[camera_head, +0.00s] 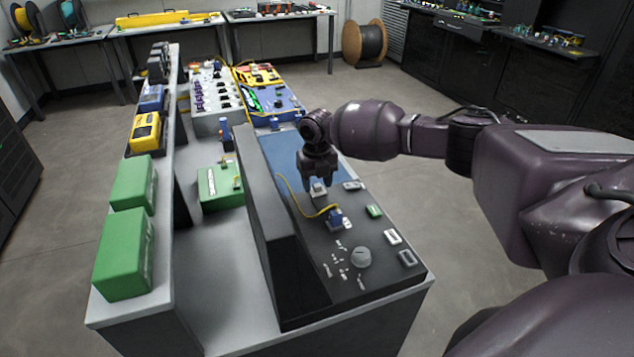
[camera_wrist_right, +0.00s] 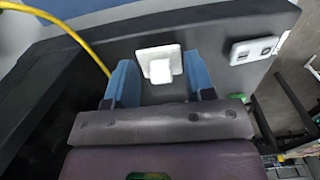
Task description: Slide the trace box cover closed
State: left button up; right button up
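A small white square plate with a raised white block, which looks like the trace box cover (camera_head: 318,189), sits on the sloped black console (camera_head: 300,235). In the right wrist view the cover (camera_wrist_right: 160,65) lies ahead between my two blue fingertips. My right gripper (camera_head: 317,180) points down at it; its fingers (camera_wrist_right: 160,85) are apart, with a gap to the block on both sides. The head view hides part of the cover behind the fingers. I cannot tell whether the cover is open or closed. My left gripper is not in view.
A yellow cable (camera_head: 302,209) runs across the console to a blue connector (camera_head: 335,216), left of my right gripper in the wrist view. A round grey knob (camera_head: 361,257) and several small sockets sit nearer. Green boxes (camera_head: 124,253) stand on the left shelf.

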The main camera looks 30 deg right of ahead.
notch_tip(320, 180, up, 11)
jog(key=p, duration=0.1)
dwell(0.7)
dwell(0.4)
